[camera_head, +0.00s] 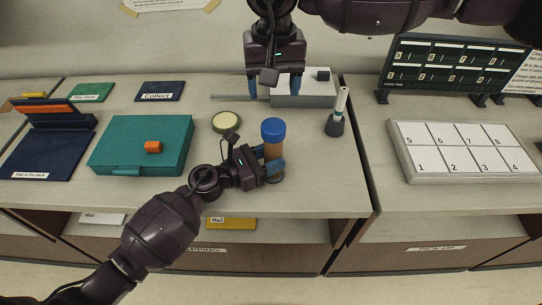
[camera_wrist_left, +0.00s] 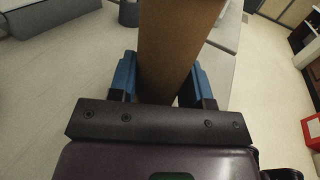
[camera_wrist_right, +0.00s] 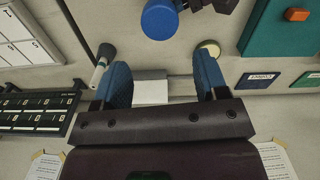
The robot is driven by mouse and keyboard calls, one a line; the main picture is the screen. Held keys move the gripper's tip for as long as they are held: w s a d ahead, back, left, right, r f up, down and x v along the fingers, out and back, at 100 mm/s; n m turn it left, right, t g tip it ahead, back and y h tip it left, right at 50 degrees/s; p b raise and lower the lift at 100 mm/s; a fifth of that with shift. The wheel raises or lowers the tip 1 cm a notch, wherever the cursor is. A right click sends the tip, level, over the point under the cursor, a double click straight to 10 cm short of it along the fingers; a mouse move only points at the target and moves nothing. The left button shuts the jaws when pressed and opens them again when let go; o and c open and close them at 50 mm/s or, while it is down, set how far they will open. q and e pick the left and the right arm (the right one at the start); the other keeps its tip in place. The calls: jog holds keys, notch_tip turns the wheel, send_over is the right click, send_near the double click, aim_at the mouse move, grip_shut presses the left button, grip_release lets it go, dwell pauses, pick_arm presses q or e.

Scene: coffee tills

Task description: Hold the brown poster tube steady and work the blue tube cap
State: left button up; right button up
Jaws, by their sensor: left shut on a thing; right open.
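The brown poster tube (camera_head: 272,151) stands upright on the counter, with the blue tube cap (camera_head: 273,130) on its top end. My left gripper (camera_head: 274,168) is shut on the tube's lower part; in the left wrist view the brown tube (camera_wrist_left: 175,40) passes between its blue fingers. My right gripper (camera_head: 275,90) is open and empty, behind the tube and near the back of the counter. In the right wrist view the blue cap (camera_wrist_right: 160,19) shows beyond the open fingers, apart from them. The cap hides most of the tube there.
A teal case (camera_head: 120,145) with an orange block (camera_head: 153,147) lies left of the tube. A round green-rimmed lid (camera_head: 226,122) is close behind my left gripper. A white-handled tool in a dark holder (camera_head: 335,124) stands right. A grey box (camera_head: 310,92) sits behind.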

aim_at(274, 125)
jog(key=shift+o, duration=0.4)
jog(key=shift+f, duration=0.25)
jog(key=shift+f+m, duration=0.4)
jog(key=shift+m, duration=0.3)
jog(key=shift+f, duration=4.35)
jog(key=c, duration=0.9)
jog(key=shift+o, duration=0.2)
jog(key=shift+r, duration=0.45)
jog(key=shift+r, duration=2.45)
